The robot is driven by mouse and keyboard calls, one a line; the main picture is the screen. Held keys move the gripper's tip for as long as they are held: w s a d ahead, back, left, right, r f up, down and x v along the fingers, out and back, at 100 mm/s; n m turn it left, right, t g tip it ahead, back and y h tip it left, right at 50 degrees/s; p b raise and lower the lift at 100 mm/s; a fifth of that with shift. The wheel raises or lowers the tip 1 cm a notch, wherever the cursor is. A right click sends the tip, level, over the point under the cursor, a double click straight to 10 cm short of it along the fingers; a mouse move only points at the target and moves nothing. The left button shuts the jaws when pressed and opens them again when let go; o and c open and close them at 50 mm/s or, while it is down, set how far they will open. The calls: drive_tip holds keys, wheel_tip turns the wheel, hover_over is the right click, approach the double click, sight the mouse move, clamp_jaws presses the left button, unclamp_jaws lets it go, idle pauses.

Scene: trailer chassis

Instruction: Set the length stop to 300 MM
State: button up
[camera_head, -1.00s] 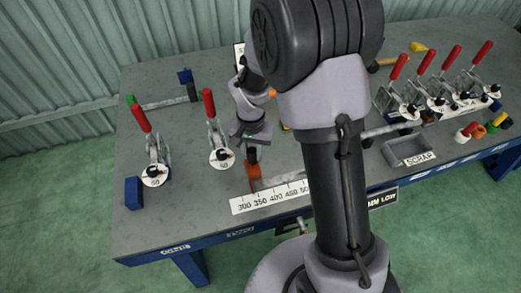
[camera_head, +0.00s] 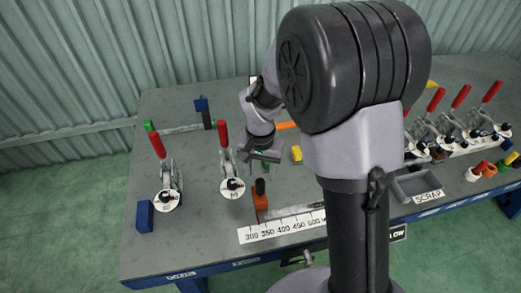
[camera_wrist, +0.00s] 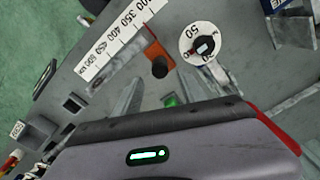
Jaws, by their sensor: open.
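The length stop is an orange block (camera_head: 261,207) with a dark knob (camera_head: 260,187), at the left end of a metal rail. It also shows in the wrist view as an orange block (camera_wrist: 155,47) with its knob (camera_wrist: 160,67). The white scale strip (camera_head: 285,228) runs along the rail's near side, marked from 300 upward. The stop sits by the low end, around the 300 and 350 marks; its exact reading cannot be told. My gripper (camera_head: 265,156) is open and empty, behind and above the stop. Its fingers (camera_wrist: 160,97) are apart from the knob in the wrist view.
Two red-handled clamps with dials (camera_head: 233,188) (camera_head: 167,200) stand left of the stop. A blue block (camera_head: 144,215) lies at the left edge. A grey scrap bin (camera_head: 418,186) and several more clamps stand right. The bench between rail and left clamps is partly clear.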

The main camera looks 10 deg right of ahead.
wheel_tip(320, 180, up, 11)
drive_tip(key=p, duration=0.2)
drive_tip(key=shift+f+p, duration=0.2)
drive_tip(key=shift+p, duration=0.2)
